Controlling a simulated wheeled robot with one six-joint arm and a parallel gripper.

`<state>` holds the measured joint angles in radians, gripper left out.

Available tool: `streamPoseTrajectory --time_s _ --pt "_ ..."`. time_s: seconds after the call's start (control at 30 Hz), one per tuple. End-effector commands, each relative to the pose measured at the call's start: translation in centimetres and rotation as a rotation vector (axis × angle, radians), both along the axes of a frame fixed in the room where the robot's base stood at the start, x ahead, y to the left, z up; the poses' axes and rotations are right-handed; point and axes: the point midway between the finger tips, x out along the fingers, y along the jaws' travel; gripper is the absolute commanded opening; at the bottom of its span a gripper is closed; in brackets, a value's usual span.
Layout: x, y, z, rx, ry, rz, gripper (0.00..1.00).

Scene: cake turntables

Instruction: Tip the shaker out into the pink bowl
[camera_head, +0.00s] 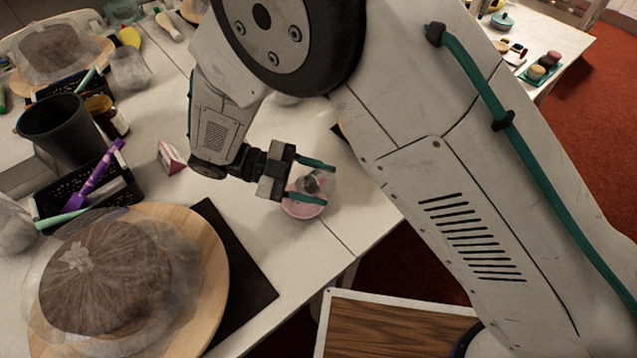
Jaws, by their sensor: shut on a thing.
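My gripper (313,181) reaches down and right over the table, its two teal fingers on either side of a small clear shaker (327,181). The shaker seems to lie on its side in the fingers, with a dark grey part near its middle. The pink bowl (303,208) is below the gripper, near the table's right edge. The fingers and shaker cover part of the bowl, so its inside is mostly hidden. I cannot tell whether anything is falling from the shaker.
A covered chocolate cake stands on a wooden turntable (213,262) at front left, on a black mat (245,283). Black baskets (118,190), a dark pot (62,128) and a small pink-and-white card (171,157) are at left. The table's edge is close to the bowl.

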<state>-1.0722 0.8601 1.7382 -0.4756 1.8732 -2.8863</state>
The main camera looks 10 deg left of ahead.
Motion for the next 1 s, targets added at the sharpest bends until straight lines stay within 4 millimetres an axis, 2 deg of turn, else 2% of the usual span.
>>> streamPoseTrajectory --time_s 0.13,0.27,0.53,0.87,1.0 --pt "-0.4 -0.5 0.8 -0.001 0.001 0.001 0.22" --pt "0.0 0.1 -0.1 -0.002 0.001 -0.001 0.22" --pt "0.2 0.3 0.1 -0.057 0.041 -0.001 0.22" --pt "0.2 0.3 1.5 -0.128 0.093 0.000 0.22" --pt "0.5 0.7 0.4 -0.130 0.095 0.000 0.22"
